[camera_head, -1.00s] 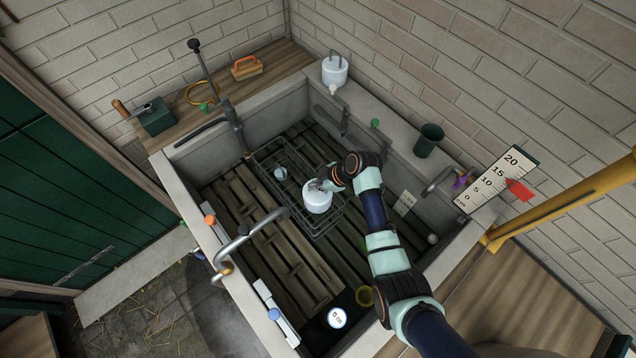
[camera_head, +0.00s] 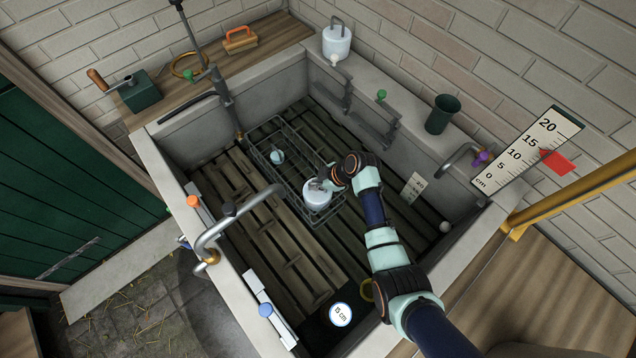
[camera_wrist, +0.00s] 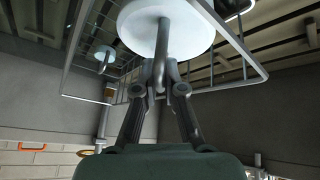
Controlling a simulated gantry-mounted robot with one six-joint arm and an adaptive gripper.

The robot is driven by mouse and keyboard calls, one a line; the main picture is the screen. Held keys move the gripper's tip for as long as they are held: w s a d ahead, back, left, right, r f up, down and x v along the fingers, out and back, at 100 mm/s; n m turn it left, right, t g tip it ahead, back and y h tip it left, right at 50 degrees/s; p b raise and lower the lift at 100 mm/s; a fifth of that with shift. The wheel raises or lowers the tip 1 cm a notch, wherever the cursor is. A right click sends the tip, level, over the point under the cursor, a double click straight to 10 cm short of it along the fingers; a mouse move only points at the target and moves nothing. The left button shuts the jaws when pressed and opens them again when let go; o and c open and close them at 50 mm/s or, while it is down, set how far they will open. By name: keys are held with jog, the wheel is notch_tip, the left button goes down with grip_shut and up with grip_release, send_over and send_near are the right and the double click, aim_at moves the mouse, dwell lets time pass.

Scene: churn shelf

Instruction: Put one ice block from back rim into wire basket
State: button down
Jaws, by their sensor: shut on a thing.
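A white ice block with a metal handle (camera_head: 317,196) is at the near end of the wire basket (camera_head: 291,195). My gripper (camera_head: 333,183) is shut on its handle. In the wrist view, my gripper's fingers (camera_wrist: 162,80) meet at the handle of this white block (camera_wrist: 150,25), with basket wires around it. I cannot tell whether it touches the basket floor. A second block (camera_head: 277,157) sits in the basket's far part; it also shows in the wrist view (camera_wrist: 104,56). Another white block with a handle (camera_head: 336,43) stands on the back rim (camera_head: 400,110).
The basket stands inside a stone trough with a slatted floor (camera_head: 240,210). A dark green cup (camera_head: 442,114), a tap (camera_head: 460,160) and a scale board (camera_head: 528,148) line the back rim. A curved pipe (camera_head: 235,218) rises at the front wall.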

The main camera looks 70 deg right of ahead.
dwell(0.4)
jog(key=c, duration=0.6)
grip_release()
jog(key=shift+f, duration=0.1)
jog(key=shift+c, duration=0.2)
dwell(0.3)
notch_tip(320, 180, up, 12)
jog(key=p, duration=1)
dwell(0.3)
dwell(0.5)
